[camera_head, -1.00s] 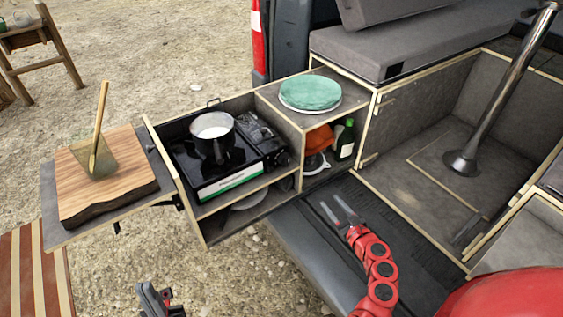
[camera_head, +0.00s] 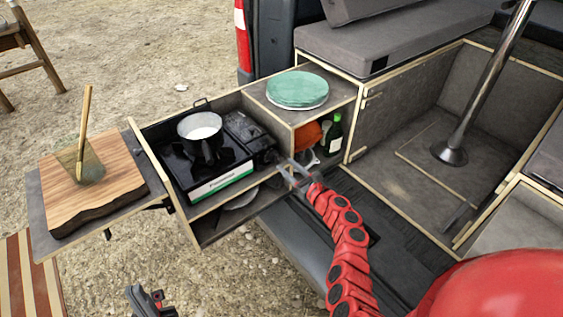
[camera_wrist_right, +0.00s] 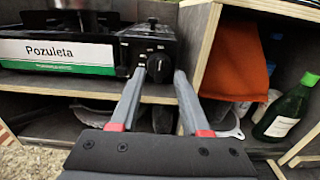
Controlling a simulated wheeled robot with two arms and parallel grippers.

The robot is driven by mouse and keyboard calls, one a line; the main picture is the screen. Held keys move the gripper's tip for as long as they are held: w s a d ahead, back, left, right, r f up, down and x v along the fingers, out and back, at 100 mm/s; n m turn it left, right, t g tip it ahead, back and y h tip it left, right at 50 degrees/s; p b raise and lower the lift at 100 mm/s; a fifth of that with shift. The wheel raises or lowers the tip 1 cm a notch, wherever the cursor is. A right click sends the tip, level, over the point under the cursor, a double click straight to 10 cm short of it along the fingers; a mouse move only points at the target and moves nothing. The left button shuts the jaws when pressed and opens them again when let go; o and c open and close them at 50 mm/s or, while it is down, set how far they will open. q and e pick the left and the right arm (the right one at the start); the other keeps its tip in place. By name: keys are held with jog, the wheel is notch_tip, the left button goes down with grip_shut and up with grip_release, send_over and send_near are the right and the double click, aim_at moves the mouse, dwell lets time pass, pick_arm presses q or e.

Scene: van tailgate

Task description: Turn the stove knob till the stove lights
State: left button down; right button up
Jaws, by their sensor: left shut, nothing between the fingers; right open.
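The black stove (camera_head: 212,165) stands on the upper shelf of the slide-out kitchen, with a pot (camera_head: 200,138) of white liquid on it. Its black knob (camera_wrist_right: 160,68) is on the front face at the right end. In the right wrist view, my right gripper (camera_wrist_right: 154,80) is open, its two fingers pointing at the knob, one to each side in the picture. I cannot tell whether they touch it. In the head view this gripper (camera_head: 288,170) is at the stove's right front corner. My left gripper (camera_head: 148,299) is shut and empty, low at the bottom edge, away from the stove.
Green plates (camera_head: 297,88) lie on the cabinet top right of the stove. Below are an orange cloth (camera_wrist_right: 238,62) and a green bottle (camera_wrist_right: 286,110), right of my right gripper. A wooden divider (camera_wrist_right: 205,48) stands close beside it.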

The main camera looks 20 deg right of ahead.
aim_at(278, 158)
jog(key=shift+b+x, duration=0.5)
jog(key=shift+x, duration=1.45)
jog(key=shift+f, duration=0.1)
grip_shut()
